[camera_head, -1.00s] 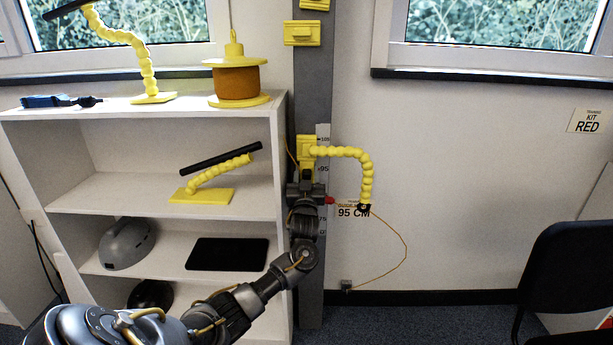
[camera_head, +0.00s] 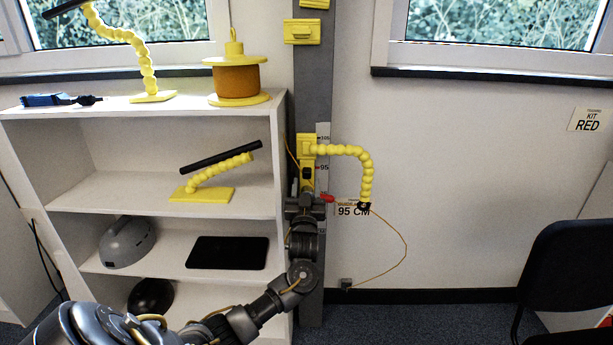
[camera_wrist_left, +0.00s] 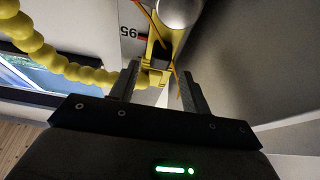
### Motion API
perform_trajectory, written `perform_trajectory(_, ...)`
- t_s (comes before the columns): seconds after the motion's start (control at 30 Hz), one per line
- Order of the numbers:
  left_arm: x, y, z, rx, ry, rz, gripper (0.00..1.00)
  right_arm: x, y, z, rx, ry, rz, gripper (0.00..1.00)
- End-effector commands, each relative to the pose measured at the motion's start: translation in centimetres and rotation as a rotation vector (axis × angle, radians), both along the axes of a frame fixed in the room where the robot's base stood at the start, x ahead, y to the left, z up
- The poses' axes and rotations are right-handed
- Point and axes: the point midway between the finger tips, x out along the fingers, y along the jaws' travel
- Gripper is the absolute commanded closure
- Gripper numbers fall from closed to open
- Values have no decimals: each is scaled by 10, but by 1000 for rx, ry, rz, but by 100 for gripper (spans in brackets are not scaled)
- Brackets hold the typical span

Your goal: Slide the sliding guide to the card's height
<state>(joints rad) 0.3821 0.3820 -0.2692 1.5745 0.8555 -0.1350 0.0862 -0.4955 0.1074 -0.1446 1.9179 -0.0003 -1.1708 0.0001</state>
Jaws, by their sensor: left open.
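The sliding guide (camera_head: 307,147) is a yellow block on the grey post, with a beaded yellow arm (camera_head: 367,175) curving right and down. A dark knob (camera_head: 307,173) shows on its lower part. The guide sits near the upper part of the scale (camera_head: 323,150), above its 95 mark. The card (camera_head: 352,211) on the wall reads 95 CM. My left gripper (camera_head: 306,196) is open just below the guide, in front of the post. In the left wrist view the open fingers (camera_wrist_left: 158,85) point toward yellow guide parts (camera_wrist_left: 153,77), with nothing clamped. My right gripper is not seen.
A white shelf (camera_head: 60,210) stands close left of the post. Another yellow block (camera_head: 303,32) sits higher on the post. A black chair (camera_head: 570,265) stands at right.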

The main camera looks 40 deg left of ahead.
Motion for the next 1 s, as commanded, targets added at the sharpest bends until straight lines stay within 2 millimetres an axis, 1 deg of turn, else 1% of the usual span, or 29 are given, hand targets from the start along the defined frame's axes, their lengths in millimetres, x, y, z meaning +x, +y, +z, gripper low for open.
perform_trajectory(0.03,-8,-6,-5,-3,0,-2,53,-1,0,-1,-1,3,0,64)
perform_trajectory(0.13,-21,-15,-11,-3,-1,0,53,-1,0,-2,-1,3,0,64)
perform_trajectory(0.33,-35,-27,-18,-1,-2,0,53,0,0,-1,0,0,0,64)
perform_trajectory(0.5,-38,-28,-19,1,-2,2,53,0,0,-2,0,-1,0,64)
perform_trajectory(0.93,-38,-28,-19,1,-2,1,53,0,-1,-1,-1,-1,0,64)
perform_trajectory(1.0,-37,-28,-21,-8,9,1,53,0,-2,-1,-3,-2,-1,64)
